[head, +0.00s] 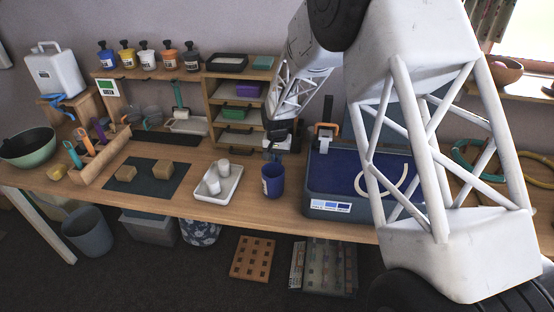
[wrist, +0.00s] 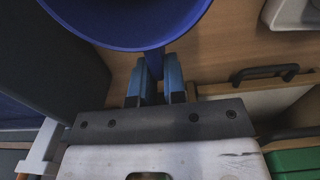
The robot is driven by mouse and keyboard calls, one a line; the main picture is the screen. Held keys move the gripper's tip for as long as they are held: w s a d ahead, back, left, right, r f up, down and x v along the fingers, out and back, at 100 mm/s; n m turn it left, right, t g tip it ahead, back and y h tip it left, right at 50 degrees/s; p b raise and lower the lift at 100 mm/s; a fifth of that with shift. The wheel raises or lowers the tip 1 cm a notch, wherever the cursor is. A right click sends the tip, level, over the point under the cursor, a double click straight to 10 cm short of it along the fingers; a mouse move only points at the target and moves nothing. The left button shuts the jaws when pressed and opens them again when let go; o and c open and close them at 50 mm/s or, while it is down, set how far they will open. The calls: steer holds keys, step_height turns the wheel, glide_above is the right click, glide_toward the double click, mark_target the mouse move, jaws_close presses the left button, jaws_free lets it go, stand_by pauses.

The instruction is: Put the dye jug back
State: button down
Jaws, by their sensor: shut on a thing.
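The dye jug is the blue cup-shaped jug (head: 272,182), upright near the front of the bench, between the white tray and the blue bin. A white label shows on its side. My gripper (head: 274,154) is just behind the jug, shut on it. In the wrist view, my gripper's blue fingertips (wrist: 155,82) close around a narrow blue part below the jug's wide rim (wrist: 135,47), seemingly its handle. The jug's far side is cut off there. I cannot tell whether its base touches the bench.
The white tray (head: 236,186) with two pale cups is left of the jug. The blue bin (head: 318,207) with a cream ring is close on the right. Wooden drawers (head: 218,91) stand behind. Dye bottles (head: 148,58) line the back shelf. The bench's front edge is near.

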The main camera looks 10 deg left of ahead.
steer(key=shift+f, duration=0.4)
steer(key=c, duration=1.2)
jaws_free()
step_height(320, 180, up, 12)
steer(key=shift+r, duration=0.15)
stand_by(0.4)
